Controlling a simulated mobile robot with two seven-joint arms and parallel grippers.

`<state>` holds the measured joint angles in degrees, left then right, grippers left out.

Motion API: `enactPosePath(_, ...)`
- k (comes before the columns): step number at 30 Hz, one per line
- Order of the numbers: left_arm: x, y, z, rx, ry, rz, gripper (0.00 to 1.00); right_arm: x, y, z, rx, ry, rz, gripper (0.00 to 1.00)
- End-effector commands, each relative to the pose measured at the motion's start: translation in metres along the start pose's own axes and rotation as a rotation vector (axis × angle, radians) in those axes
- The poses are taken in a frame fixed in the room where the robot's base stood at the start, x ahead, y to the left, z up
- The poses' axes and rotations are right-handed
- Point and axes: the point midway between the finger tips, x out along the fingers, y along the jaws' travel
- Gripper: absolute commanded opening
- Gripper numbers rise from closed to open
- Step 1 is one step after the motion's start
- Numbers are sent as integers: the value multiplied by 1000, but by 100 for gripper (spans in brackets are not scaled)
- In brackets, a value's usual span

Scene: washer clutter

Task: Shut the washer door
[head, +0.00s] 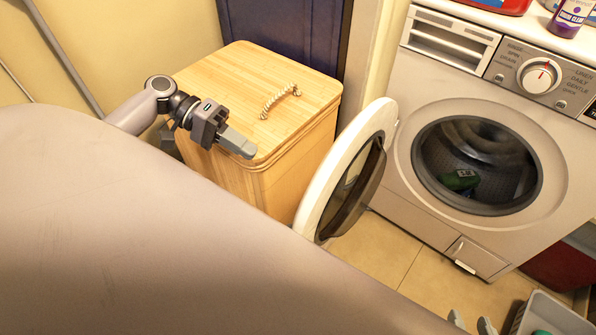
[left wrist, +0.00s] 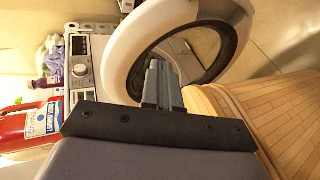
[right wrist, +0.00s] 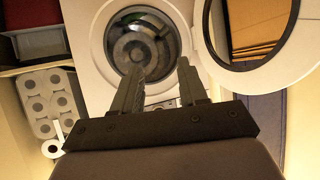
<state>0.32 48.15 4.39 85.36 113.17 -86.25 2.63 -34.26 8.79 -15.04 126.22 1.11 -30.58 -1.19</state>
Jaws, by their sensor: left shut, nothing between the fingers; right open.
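The washer (head: 400,165) stands at the right of the head view. Its round white-rimmed door (head: 330,180) hangs wide open on the left side, standing out from the front. A green item (head: 460,180) lies inside the drum. My left gripper (head: 245,148) is shut and empty, above the wooden hamper and left of the door, apart from it. In the left wrist view the door (left wrist: 122,55) rises beyond the shut fingers (left wrist: 163,70). My right gripper (head: 472,324) is open at the bottom edge, its fingertips showing; the right wrist view (right wrist: 158,85) shows it facing the washer opening and door (right wrist: 205,60).
A wooden hamper (head: 225,85) with a rope handle stands left of the door, close to it. A grey basket (head: 560,318) is at the bottom right. Bottles (head: 570,14) stand on the washer top. Tiled floor (head: 385,245) is clear before the washer.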

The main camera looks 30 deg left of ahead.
Motion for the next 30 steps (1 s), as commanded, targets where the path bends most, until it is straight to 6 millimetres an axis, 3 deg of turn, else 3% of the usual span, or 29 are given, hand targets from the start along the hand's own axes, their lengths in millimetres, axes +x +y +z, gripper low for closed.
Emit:
enactPosePath(6,-22,19,-5,17,-26,98,0,6,-2,7,-3,9,-7,43)
enactPosePath(10,-17,23,-5,19,-31,109,0,6,-3,6,-4,12,-9,43)
enactPosePath(14,4,25,-4,19,-31,109,0,7,-4,5,-7,17,-12,43)
enactPosePath(24,76,32,-2,21,-30,110,0,12,-10,4,13,36,-37,43)
enactPosePath(30,104,35,-1,19,-29,108,0,16,-14,5,37,44,-56,43)
